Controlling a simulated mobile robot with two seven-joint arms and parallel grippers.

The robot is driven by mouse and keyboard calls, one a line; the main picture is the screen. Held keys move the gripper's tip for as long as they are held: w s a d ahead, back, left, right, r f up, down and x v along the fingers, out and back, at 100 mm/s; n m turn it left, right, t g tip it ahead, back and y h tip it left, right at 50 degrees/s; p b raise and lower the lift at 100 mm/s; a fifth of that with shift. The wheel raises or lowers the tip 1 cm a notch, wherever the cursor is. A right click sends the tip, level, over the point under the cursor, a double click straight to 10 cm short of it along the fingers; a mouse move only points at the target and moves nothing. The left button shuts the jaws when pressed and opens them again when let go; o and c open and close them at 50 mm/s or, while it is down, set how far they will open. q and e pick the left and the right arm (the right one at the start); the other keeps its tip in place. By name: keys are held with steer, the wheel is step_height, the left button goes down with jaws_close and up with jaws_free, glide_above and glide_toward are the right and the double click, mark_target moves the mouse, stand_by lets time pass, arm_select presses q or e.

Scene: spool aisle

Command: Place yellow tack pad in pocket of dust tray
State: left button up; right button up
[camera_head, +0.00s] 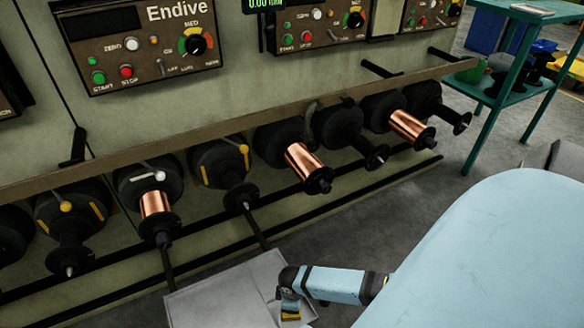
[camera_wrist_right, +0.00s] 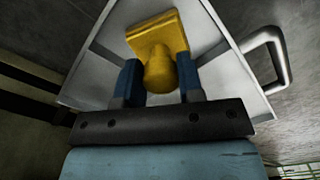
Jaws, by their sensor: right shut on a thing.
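The yellow tack pad (camera_wrist_right: 153,35) has a flat square plate and a rounded knob. My right gripper (camera_wrist_right: 158,75) is shut on the knob, with a blue finger on each side. The grey dust tray (camera_head: 205,297) lies low at the bottom of the head view; its pale surface and wall (camera_wrist_right: 215,85) show behind the pad in the wrist view. In the head view the right gripper (camera_head: 290,309) is over the tray's right part, with a little yellow showing. I cannot tell whether the pad touches the tray. My left gripper is not in view.
A metal handle (camera_wrist_right: 282,58) sticks out from the tray's side. A machine with a row of spindles, some with copper spools (camera_head: 304,161), runs along the back. A teal trolley (camera_head: 510,80) stands at the top right. Bare grey floor lies between.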

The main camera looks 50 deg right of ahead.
steer(key=o, duration=0.9)
